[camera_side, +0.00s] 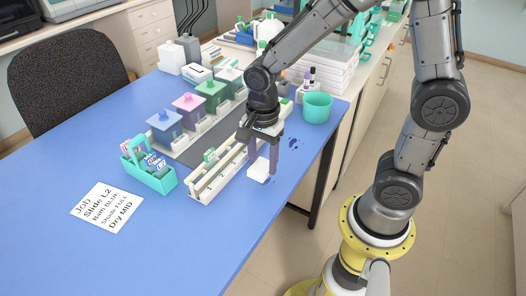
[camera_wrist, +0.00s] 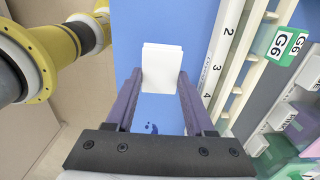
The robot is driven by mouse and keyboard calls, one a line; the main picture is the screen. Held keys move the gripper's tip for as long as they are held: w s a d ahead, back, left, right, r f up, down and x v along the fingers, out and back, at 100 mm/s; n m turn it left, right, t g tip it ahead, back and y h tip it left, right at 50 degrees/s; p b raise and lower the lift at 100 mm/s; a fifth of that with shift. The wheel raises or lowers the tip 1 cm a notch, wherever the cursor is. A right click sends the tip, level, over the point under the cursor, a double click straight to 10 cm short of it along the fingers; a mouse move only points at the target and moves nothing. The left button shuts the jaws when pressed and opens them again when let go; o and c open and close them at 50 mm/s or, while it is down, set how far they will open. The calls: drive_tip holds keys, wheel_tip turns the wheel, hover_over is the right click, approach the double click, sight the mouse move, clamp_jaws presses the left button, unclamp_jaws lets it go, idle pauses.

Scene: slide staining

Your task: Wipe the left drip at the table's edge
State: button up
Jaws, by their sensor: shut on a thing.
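My gripper (camera_side: 262,158) is shut on a white wiping pad (camera_side: 259,171), held low at the blue table's right edge, beside the white rack. In the wrist view the pad (camera_wrist: 162,68) sits between the two purple fingers. I cannot tell whether the pad touches the table. Dark blue drips (camera_side: 293,143) lie on the table to the right of and beyond my gripper, near the edge. A dark blue drip also shows in the wrist view (camera_wrist: 151,128), between the fingers near the palm. Any drip under the pad is hidden.
The white numbered rack (camera_side: 208,184) holding a green-labelled slide (camera_side: 210,155) stands just left of my gripper. A teal cup (camera_side: 317,107) stands beyond the drips. Lidded baths (camera_side: 164,128), a teal slide carrier (camera_side: 152,172) and a job card (camera_side: 107,208) are further left. The front table is clear.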

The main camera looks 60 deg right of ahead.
wheel_tip(320, 180, down, 4)
drive_tip(key=shift+r, duration=0.2)
drive_tip(key=shift+d+f, duration=0.2)
drive_tip(key=shift+f, duration=0.1)
drive_tip(key=shift+c, duration=0.5)
drive_tip(key=shift+d, duration=1.95)
clamp_jaws()
drive_tip(key=a, duration=0.4)
drive_tip(key=shift+a, duration=0.1)
wheel_tip(320, 180, up, 2)
drive_tip(key=shift+w+r, duration=0.1)
drive_tip(key=shift+r, duration=2.95)
